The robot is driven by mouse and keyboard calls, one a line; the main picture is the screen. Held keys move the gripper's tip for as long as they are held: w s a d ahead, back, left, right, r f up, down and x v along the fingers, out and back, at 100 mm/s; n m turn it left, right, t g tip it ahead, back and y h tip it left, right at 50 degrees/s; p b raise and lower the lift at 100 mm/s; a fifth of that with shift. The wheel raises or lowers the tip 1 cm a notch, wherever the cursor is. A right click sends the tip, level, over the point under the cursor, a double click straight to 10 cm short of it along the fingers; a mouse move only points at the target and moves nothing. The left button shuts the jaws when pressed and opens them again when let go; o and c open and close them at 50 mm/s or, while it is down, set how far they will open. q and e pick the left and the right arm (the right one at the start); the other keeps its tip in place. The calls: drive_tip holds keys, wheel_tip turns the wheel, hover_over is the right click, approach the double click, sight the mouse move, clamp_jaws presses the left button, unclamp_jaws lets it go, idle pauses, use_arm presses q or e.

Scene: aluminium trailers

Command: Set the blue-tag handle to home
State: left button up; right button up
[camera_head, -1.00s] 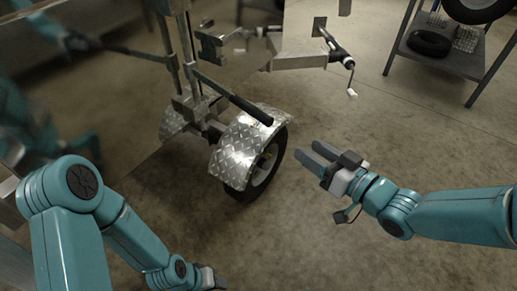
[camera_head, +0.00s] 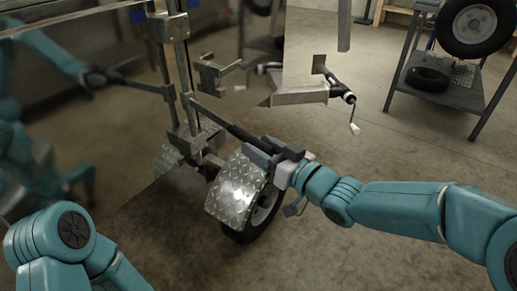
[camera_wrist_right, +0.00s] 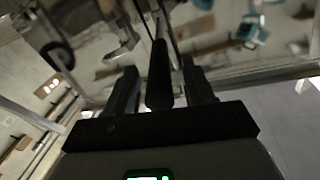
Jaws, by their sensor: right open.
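A handle with a dark grip (camera_head: 243,133) slants out from the metal post of the trailer, down to the right over the wheel. No blue tag can be made out on it. My right gripper (camera_head: 254,151) is at the outer end of the grip, above the fender. In the right wrist view the dark grip (camera_wrist_right: 159,78) stands between the two fingers of the right gripper (camera_wrist_right: 160,70), with a gap on both sides. The right gripper is open. My left arm shows at the lower left, with its gripper out of the head view.
A diamond-plate fender (camera_head: 233,190) and its tyre (camera_head: 262,215) lie just below the right gripper. A crank (camera_head: 346,94) sticks out behind. A shelf rack (camera_head: 445,91) with tyres stands at the back right. The shiny panel at left shows reflections.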

drive_tip(key=shift+w+a, duration=0.45)
clamp_jaws()
drive_tip(key=shift+w+d, duration=0.1)
drive_tip(key=shift+d, duration=0.05)
